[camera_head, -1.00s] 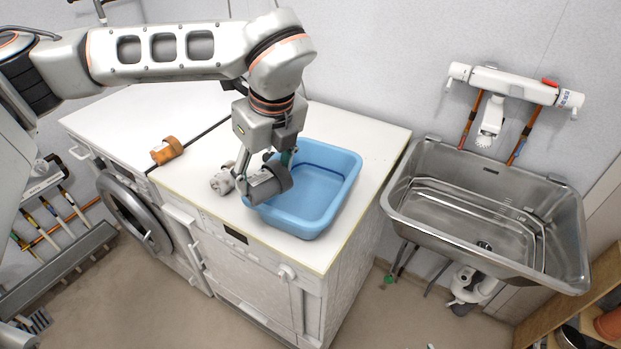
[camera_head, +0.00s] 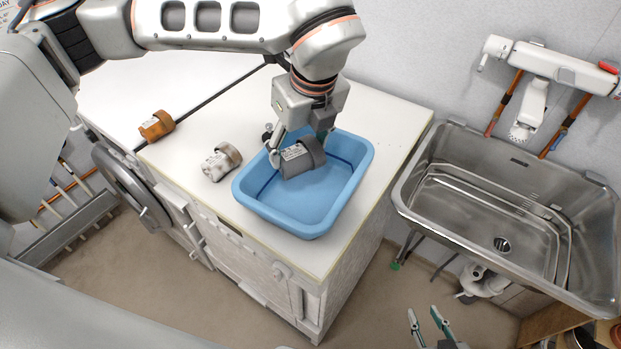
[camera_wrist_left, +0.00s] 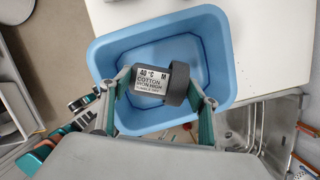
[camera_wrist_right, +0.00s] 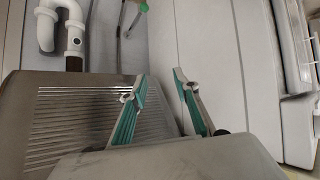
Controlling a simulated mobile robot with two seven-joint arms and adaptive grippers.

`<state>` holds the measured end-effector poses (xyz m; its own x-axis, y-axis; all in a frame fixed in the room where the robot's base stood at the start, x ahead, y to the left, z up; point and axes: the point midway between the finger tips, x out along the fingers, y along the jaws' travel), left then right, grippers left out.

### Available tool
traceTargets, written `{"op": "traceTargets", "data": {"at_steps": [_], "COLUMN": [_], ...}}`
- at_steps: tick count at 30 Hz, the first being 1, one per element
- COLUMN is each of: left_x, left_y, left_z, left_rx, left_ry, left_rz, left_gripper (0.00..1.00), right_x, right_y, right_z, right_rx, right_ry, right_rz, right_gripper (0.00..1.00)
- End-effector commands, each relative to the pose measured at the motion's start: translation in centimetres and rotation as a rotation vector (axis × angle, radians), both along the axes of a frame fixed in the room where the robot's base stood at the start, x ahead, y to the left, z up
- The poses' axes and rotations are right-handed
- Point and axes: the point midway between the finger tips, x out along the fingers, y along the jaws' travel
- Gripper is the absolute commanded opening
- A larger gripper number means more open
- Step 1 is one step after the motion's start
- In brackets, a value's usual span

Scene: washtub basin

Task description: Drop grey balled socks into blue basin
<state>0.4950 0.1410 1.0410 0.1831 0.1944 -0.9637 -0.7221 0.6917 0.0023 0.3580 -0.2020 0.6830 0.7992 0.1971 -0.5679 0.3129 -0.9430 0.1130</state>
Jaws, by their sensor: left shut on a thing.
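The grey balled socks (camera_head: 304,159), with a white label, are held in my left gripper (camera_head: 297,152) over the blue basin (camera_head: 262,208). In the left wrist view the socks (camera_wrist_left: 179,84) sit between the two fingers of my left gripper (camera_wrist_left: 160,92), with the basin (camera_wrist_left: 215,35) behind them. The basin stands on the white countertop and no other thing shows inside it. My right gripper (camera_head: 428,322) is at the bottom right of the head view, away from the counter. In the right wrist view its fingers (camera_wrist_right: 160,88) are apart with nothing between them.
A white sock ball (camera_head: 221,162) lies on the counter just left of the basin. An orange sock ball (camera_head: 156,126) lies farther left. A steel sink (camera_head: 480,190) is to the right of the counter, below a white wall-mounted tap (camera_head: 550,72).

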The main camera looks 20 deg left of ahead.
Motion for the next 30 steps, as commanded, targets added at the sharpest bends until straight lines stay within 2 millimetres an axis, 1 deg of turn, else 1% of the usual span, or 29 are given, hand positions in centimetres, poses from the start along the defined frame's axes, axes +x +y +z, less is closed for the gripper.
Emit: {"op": "traceTargets", "data": {"at_steps": [1, 6, 15, 16, 18, 27, 30], "left_x": [0.0, 0.0, 0.0, 0.0, 0.0, 0.0, 0.0], "left_y": [0.0, 0.0, 0.0, 0.0, 0.0, 0.0, -0.1], "left_z": [-0.8, -2.2, -2.4, -2.4, -2.4, -2.5, -2.1], "left_rx": [0.000, -0.001, -0.001, -0.001, -0.001, 0.000, -0.001], "left_ry": [0.000, -0.001, -0.002, -0.002, -0.002, -0.001, -0.002], "left_rz": [0.000, 0.000, -0.001, -0.001, -0.001, 0.000, -0.001], "left_gripper": [0.36, 0.36, 0.36, 0.63, 0.80, 0.80, 0.80], "right_x": [0.2, 0.6, 0.8, 0.8, 0.8, 0.5, 0.5], "right_y": [0.0, 0.1, 0.1, 0.1, 0.1, -0.1, -0.2], "right_z": [-0.2, -0.2, 0.1, 0.1, 0.1, -0.3, -0.4], "right_rx": [0.001, 0.002, 0.004, 0.004, 0.004, 0.000, -0.002], "right_ry": [-0.004, -0.015, -0.021, -0.021, -0.021, -0.012, -0.010], "right_rz": [0.000, 0.000, 0.000, 0.000, 0.000, -0.001, 0.000], "right_gripper": [0.30, 0.30, 0.30, 0.30, 0.30, 0.30, 0.30]}}
